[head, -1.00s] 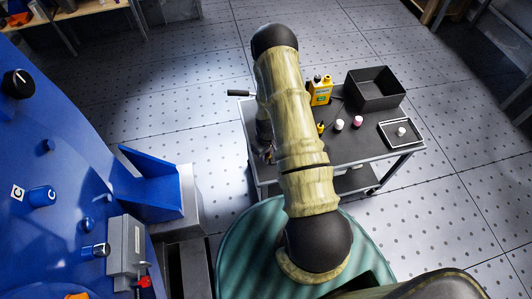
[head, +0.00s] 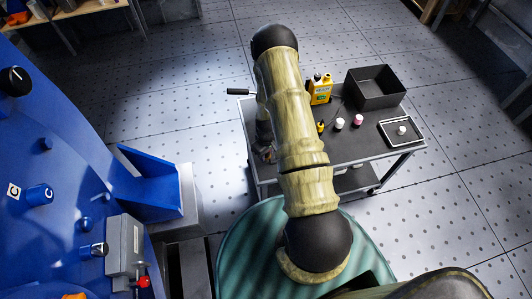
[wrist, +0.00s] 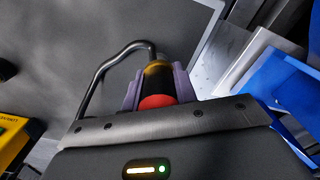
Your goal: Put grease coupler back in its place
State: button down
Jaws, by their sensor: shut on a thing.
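In the wrist view my gripper (wrist: 156,86) is shut on a short round piece (wrist: 158,77) with a red end, a black middle and a brassy band, which I take to be the grease coupler. One pale purple finger presses each side of it. A bent black rod or hose (wrist: 98,72) runs from near its far end to the left; whether the two are joined is unclear. In the head view my gripper (head: 266,152) is at the left edge of the cart, partly behind my arm, and the held piece cannot be made out. The coupler's place cannot be identified.
A blue machine (head: 60,150) with knobs and a blue chute (head: 150,185) stand left. Open floor lies between.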

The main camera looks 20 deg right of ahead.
jog(key=shift+f+b, duration=0.8)
jog(key=shift+f, duration=0.25)
jog(key=c, duration=1)
grip_release()
jog(key=shift+c, duration=0.2)
jog(key=shift+r, duration=0.1)
jog(key=r, duration=1.7)
jog(key=shift+s+r, duration=0.1)
jog(key=shift+s, duration=0.1)
